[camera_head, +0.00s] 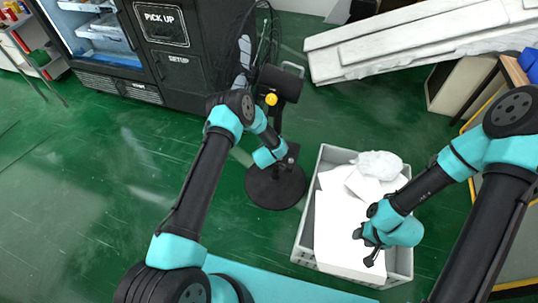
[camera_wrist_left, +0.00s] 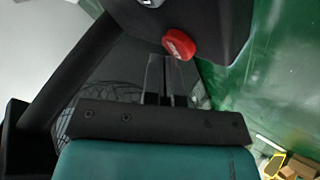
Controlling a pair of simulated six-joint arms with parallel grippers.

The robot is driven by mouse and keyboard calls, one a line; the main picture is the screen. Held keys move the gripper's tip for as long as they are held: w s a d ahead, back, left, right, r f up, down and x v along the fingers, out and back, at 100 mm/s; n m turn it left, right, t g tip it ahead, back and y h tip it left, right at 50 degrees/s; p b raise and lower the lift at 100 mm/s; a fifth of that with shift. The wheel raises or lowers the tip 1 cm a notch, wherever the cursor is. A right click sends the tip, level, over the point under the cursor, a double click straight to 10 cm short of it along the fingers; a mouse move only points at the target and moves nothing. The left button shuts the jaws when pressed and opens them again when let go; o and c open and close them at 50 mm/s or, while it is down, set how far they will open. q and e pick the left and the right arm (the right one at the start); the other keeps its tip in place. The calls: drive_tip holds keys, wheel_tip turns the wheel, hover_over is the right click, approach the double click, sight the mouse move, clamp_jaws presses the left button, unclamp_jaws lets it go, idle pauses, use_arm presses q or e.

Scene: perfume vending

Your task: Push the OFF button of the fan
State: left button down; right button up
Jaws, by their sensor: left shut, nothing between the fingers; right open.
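The black fan (camera_head: 280,84) stands on a round base (camera_head: 275,188), partly hidden behind my left arm. A yellow button (camera_head: 271,99) shows on its housing in the head view. In the left wrist view, a red button (camera_wrist_left: 179,43) with a pale mark sticks out from the dark housing (camera_wrist_left: 215,22). My left gripper (camera_wrist_left: 165,62) is shut and empty, its tips just below and left of the red button in the picture; I cannot tell whether they touch it. My right gripper (camera_head: 364,248) is open and empty over the grey crate, away from the fan.
The grey crate (camera_head: 302,237) holds white sheets and a crumpled clear bag (camera_head: 378,164). A black vending machine (camera_head: 180,75) stands behind and left of the fan. A long white box (camera_head: 420,40) lies at the back right. The green floor at left is clear.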

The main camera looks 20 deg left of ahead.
use_arm(q)
drive_tip(key=shift+r, duration=0.6)
drive_tip(key=shift+r, duration=0.1)
drive_tip(key=shift+r, duration=2.45)
drive_tip(key=s+r+m+g+h, duration=0.2)
drive_tip(key=s+r+m+g, duration=0.1)
drive_tip(key=s, duration=1.5)
drive_tip(key=s+a+r+m+g+h, duration=0.1)
drive_tip(key=s+r+m+g+h, duration=0.2)
drive_tip(key=s, duration=1.6)
drive_tip(key=r+m+g, duration=0.1)
drive_tip(key=m+g, duration=0.1)
drive_tip(key=shift+r+m, duration=0.25)
drive_tip(key=shift+m, duration=0.15)
